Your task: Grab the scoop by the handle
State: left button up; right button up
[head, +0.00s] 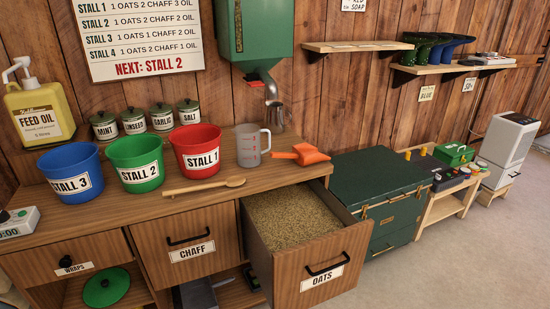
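An orange scoop (310,154) lies on the wooden counter near its right end, above the open oats drawer. Its short handle (282,155) points left, toward a clear measuring jug (249,147) with red markings. A small gap separates the handle tip from the jug. Neither of my grippers shows in the head view.
The oats drawer (325,283) is pulled out, full of grain. A wooden spoon (205,187) lies in front of the red Stall 1 bucket (198,160). A metal pitcher (277,117) stands behind the scoop, under the green dispenser (262,35). A green chest (375,180) stands right.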

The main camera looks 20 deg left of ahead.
aim_at(304, 154)
jog(key=i+l+u, duration=0.15)
jog(key=u, duration=0.2)
jog(key=i+l+u, duration=0.15)
jog(key=l+u, duration=0.2)
jog(key=i+l+u, duration=0.1)
jog(key=u, duration=0.25)
jog(key=i+l+u, duration=0.2)
jog(key=l, duration=0.35)
jog(key=l+u, duration=0.2)
jog(key=l, duration=0.35)
jog(key=l+u, duration=0.1)
jog(key=l, duration=1)
